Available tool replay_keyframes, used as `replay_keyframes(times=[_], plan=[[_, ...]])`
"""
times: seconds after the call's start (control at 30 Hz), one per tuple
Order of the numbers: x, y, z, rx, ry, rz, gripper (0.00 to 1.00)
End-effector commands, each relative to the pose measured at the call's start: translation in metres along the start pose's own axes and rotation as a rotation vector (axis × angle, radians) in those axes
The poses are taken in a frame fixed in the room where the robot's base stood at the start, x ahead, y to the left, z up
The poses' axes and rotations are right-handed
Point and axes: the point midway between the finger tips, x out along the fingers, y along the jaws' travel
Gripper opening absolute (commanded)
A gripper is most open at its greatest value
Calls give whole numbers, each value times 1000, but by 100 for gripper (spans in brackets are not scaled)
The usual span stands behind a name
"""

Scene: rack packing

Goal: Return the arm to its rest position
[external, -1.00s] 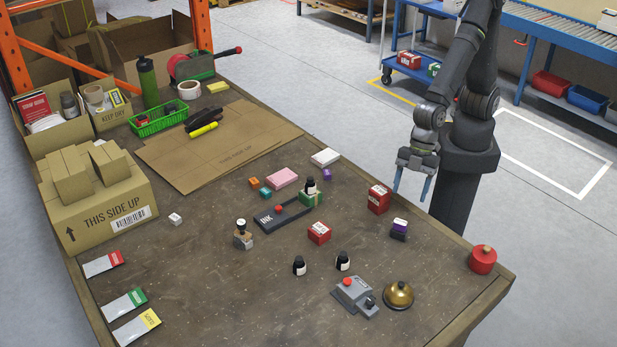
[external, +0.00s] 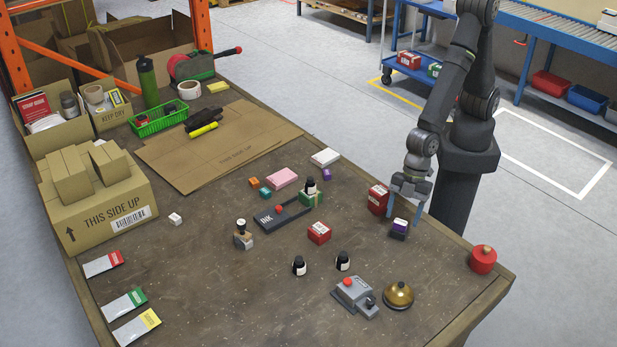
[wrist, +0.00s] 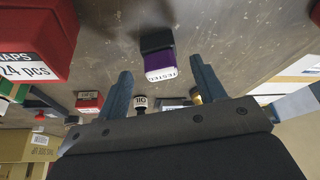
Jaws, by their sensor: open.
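My gripper (external: 403,217) hangs from my arm over the right part of the workbench, fingers pointing down. Its blue fingers are apart with nothing between them. In the external view it is right beside a red box (external: 378,199) and appears around or just above a small black and purple block (external: 399,229). In the wrist view my gripper (wrist: 162,85) shows both fingers spread, and the purple block labelled TESTED (wrist: 160,67) lies beyond the fingertips, apart from them. The red box (wrist: 35,40) is large at the left there.
Several small things stand nearby: a red box (external: 319,233), two black bottles, a grey device with a red button (external: 354,296), a brass bell (external: 398,295) and a red round container (external: 482,260). Cartons (external: 97,210) fill the bench's left. The front middle of the bench is clear.

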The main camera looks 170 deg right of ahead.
Motion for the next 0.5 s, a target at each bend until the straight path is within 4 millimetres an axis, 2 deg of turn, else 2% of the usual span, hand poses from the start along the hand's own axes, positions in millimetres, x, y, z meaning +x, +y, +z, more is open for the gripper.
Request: replay_keyframes(times=[0.23, 0.5], plan=[[32, 0, 1, 0, -3, 0, 63], [48, 0, 1, 0, 0, 1, 63]])
